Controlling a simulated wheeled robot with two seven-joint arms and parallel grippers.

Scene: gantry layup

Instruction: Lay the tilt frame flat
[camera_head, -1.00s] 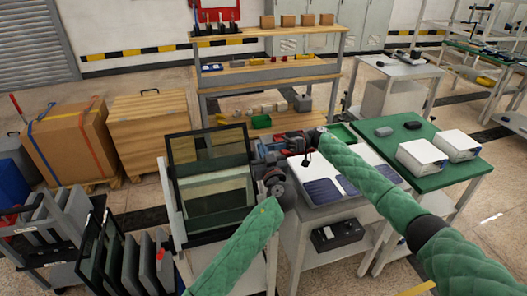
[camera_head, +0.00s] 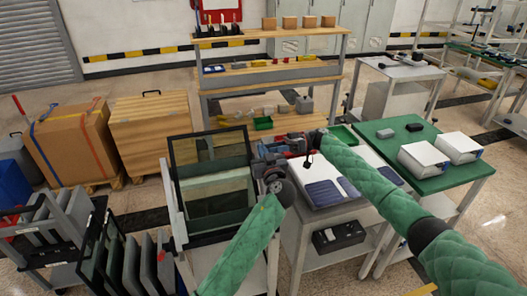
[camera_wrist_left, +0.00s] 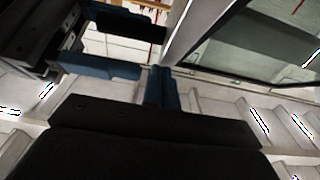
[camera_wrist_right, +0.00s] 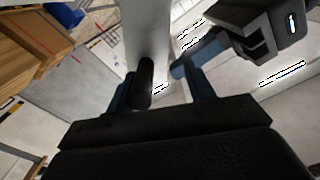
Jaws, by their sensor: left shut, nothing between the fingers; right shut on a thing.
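The tilt frame, a dark frame with glassy panes (camera_head: 210,218), stands tilted up on a white stand left of centre in the head view. A glass pane with a grey edge (camera_wrist_left: 250,45) fills the upper right of the left wrist view. My right gripper (camera_wrist_right: 162,88) is shut on a dark round bar or handle (camera_wrist_right: 145,82) beside a pale upright post (camera_wrist_right: 148,30). My left gripper (camera_wrist_left: 164,85) is shut and empty, close beside the right gripper. In the head view both grippers are small and partly hidden at the frame's right edge.
A white table with dark blue panels (camera_head: 322,195) stands right of the frame, and a green-topped table (camera_head: 425,165) beyond it. Racks of dark panels (camera_head: 125,262) stand at lower left. A wooden shelf unit (camera_head: 270,75) is behind, with boxes on pallets (camera_head: 70,145) at left.

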